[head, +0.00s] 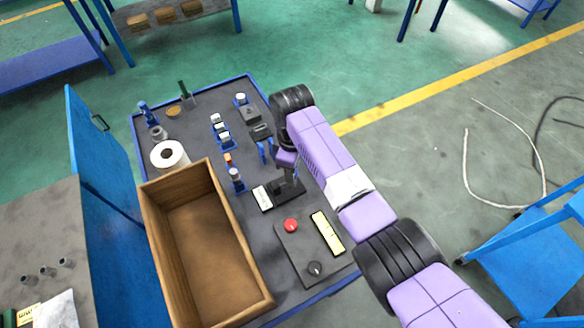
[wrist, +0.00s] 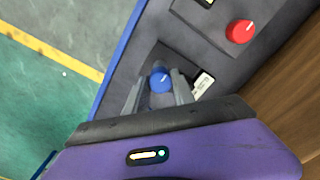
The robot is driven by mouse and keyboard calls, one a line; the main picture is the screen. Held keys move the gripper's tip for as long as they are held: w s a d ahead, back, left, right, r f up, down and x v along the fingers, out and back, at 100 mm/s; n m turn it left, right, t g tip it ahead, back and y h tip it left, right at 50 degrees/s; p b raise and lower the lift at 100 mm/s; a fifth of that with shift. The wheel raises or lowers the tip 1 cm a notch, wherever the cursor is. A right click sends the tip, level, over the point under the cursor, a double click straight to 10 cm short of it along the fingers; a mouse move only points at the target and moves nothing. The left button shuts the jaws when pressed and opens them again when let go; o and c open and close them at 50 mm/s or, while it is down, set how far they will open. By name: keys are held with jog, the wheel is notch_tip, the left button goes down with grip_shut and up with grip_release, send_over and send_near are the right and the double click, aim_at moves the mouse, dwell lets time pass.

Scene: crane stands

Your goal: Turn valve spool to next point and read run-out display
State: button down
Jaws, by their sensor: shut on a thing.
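In the wrist view, my gripper (wrist: 159,76) is shut on a round blue knob (wrist: 161,84) with a white mark, one finger at each side. The knob sits over a dark square base (wrist: 150,62). The base (head: 289,194) also shows in the head view, with my gripper (head: 290,178) above it, partly hidden by my arm. I cannot tell how much of the spool is below the knob. A small white display or label (head: 262,198) lies beside the base. It also shows in the wrist view (wrist: 203,83). Its marks are too small to read.
A control panel (head: 300,249) with a red button (head: 291,225), a black knob and a pale yellow strip lies in front. A wooden crate (head: 265,304) stands left. Several small blue fixtures (head: 222,131) and a white roll (head: 168,154) sit on the dark bench (head: 190,118).

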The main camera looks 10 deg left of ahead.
jog(key=shift+w+r, duration=0.1)
jog(key=c, duration=1.1)
grip_release()
jog(key=shift+o, duration=0.2)
notch_tip(320, 180, up, 8)
jog(key=shift+f+b, duration=0.1)
jog(key=shift+b, duration=0.25)
